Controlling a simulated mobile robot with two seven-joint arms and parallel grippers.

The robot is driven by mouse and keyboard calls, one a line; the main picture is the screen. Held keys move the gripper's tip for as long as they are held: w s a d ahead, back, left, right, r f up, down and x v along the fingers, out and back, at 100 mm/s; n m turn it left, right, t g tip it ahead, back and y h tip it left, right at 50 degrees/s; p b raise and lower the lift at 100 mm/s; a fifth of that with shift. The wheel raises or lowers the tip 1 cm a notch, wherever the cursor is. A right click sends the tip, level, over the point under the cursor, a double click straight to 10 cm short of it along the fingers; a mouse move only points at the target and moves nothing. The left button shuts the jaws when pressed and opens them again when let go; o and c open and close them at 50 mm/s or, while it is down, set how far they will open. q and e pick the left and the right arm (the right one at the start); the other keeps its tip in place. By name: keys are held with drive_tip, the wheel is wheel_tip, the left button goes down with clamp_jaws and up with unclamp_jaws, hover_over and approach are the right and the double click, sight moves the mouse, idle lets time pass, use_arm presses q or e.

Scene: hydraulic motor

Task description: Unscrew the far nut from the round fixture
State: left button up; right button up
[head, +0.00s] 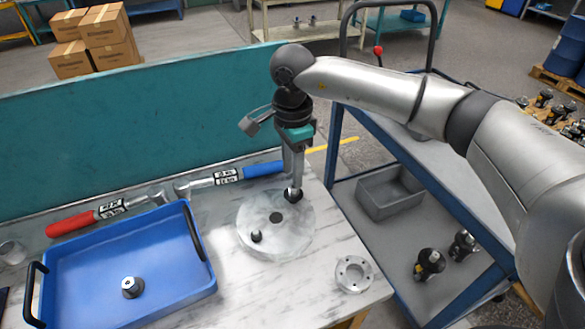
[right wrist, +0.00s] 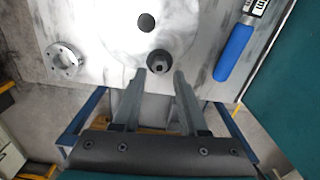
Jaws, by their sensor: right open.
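The round fixture (head: 255,212) is a pale grey disc with a dark centre hole, lying on the bench; it also shows in the right wrist view (right wrist: 120,38). The far nut (head: 293,196) is small and dark and stands on the disc's far right part. In the right wrist view the far nut (right wrist: 159,62) shows just ahead of and between the fingertips. My right gripper (head: 294,184) points down over it, open, its tips (right wrist: 158,75) apart; contact cannot be told. A second dark nut (head: 257,237) stands on the disc's near side. My left gripper is out of view.
A blue tray (head: 75,268) at left holds one nut-like part (head: 132,287). Red-handled (head: 70,224) and blue-handled (head: 262,170) wrenches lie behind it, before a teal panel (head: 130,130). A metal flange (head: 354,274) lies near the bench's right edge, beside a blue cart (head: 440,225).

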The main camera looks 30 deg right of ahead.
drive_tip(key=shift+o, duration=0.4)
drive_tip(key=o, duration=0.5)
drive_tip(key=shift+r, duration=0.1)
wheel_tip(320, 180, up, 6)
drive_tip(key=p, duration=0.4)
wheel_tip(320, 180, up, 15)
drive_tip(key=p, duration=0.2)
hover_over(292, 187)
idle(0.4)
